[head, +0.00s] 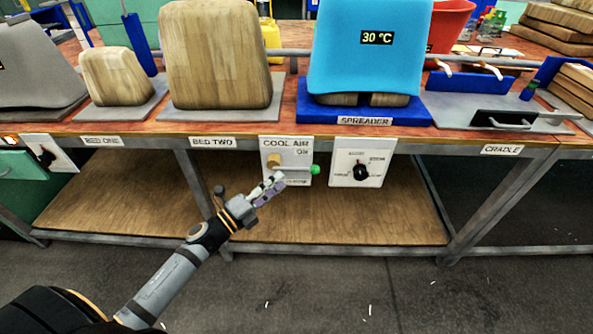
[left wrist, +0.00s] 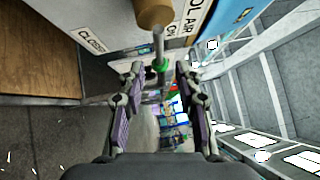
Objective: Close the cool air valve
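The cool air valve is a white panel (head: 267,143) on the table's front edge, with a brass hub (head: 274,160) and a thin metal lever ending in a green knob (head: 315,169). The lever points right, roughly level. In the left wrist view the hub (left wrist: 154,12) is at the top, and the green knob (left wrist: 160,66) shows between the fingertips. A "CLOSED" label (left wrist: 91,40) is on the panel. My left gripper (head: 274,184) is open just in front of the panel's lower part; contact with the lever cannot be told. My right gripper is out of view.
A second white panel with a black dial (head: 361,171) is close to the right. The table edge (head: 235,133) runs above, and a wooden lower shelf (head: 330,215) lies behind and below. A blue spreader press (head: 365,60) stands on top. The floor in front is clear.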

